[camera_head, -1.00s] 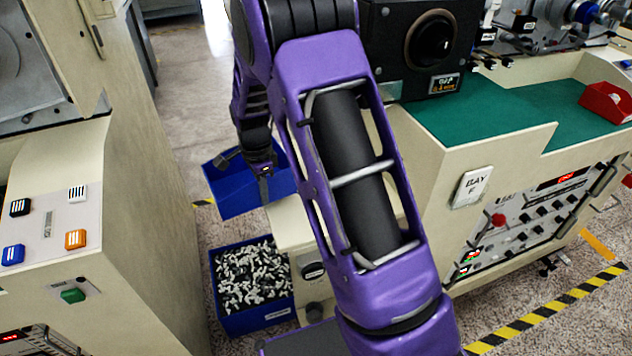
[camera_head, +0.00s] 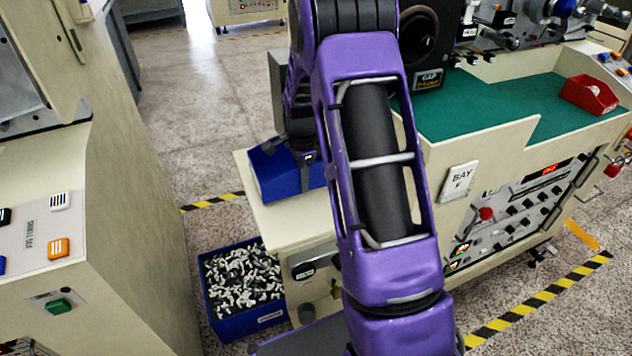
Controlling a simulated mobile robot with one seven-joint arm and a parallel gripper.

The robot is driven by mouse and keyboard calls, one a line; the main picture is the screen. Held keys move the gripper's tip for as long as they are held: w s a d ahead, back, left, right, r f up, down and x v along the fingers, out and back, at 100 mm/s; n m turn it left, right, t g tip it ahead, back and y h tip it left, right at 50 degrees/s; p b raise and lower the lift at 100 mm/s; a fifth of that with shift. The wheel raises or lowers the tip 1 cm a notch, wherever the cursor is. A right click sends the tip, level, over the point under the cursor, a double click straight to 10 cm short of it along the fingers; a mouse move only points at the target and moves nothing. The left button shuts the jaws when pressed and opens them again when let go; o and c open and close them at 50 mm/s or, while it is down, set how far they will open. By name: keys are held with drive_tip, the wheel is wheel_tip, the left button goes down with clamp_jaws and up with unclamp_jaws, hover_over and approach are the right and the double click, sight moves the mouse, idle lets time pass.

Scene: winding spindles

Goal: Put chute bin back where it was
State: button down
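The chute bin (camera_head: 274,178) is an empty-looking blue bin, at the near-left corner of a cream machine top. It looks about level; I cannot tell whether it rests on the top or hangs just above it. My gripper (camera_head: 308,158) is at the bin's rim and appears shut on it, with the fingertips partly hidden. My purple arm covers the bin's right side.
A blue crate (camera_head: 238,326) full of black and white parts stands on the floor below. A cream cabinet (camera_head: 130,215) is at the left. A green worktop (camera_head: 480,95) with a red bin (camera_head: 588,95) lies to the right. Striped floor tape (camera_head: 212,202) runs behind.

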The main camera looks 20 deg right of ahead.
sight(316, 187)
drive_tip(key=d, duration=0.1)
drive_tip(key=d+f, duration=0.1)
drive_tip(key=d, duration=0.1)
drive_tip(key=shift+d, duration=0.3)
drive_tip(key=shift+f, duration=0.25)
drive_tip(key=shift+f, duration=0.1)
drive_tip(key=c, duration=1.5)
unclamp_jaws()
drive_tip(key=shift+f, duration=0.1)
drive_tip(key=o, duration=0.5)
drive_tip(key=shift+c, duration=0.2)
wheel_tip(316, 187, up, 12)
drive_tip(key=shift+r+p, duration=0.2)
drive_tip(key=shift+p, duration=0.3)
